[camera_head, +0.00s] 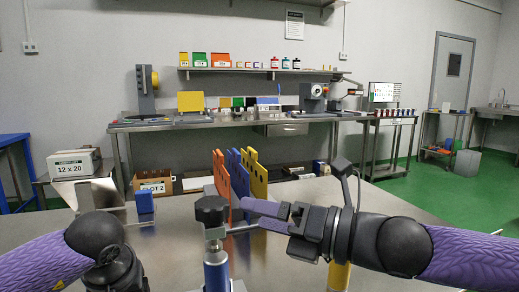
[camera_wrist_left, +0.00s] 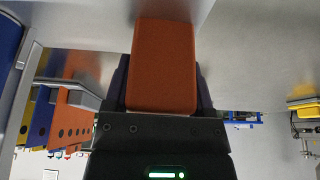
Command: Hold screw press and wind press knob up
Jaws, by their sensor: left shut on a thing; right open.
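The screw press (camera_head: 215,245) stands upright near the front middle in the head view, with a black knob (camera_head: 211,209) on top, a metal frame and a blue cylinder below. My right gripper (camera_head: 252,212) is open, its purple fingertips just right of the knob, apparently not touching it. My left arm comes in from the lower left; its fingers are below the head view's edge. In the left wrist view my left gripper (camera_wrist_left: 162,95) is shut on an orange block (camera_wrist_left: 163,65). I cannot tell whether this block is part of the press.
Orange (camera_head: 221,175), blue (camera_head: 236,170) and yellow (camera_head: 258,180) upright panels stand behind the press. A small blue block (camera_head: 145,202) and a 12 x 20 box (camera_head: 75,163) are at the left. A yellow cylinder (camera_head: 339,275) stands below my right wrist.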

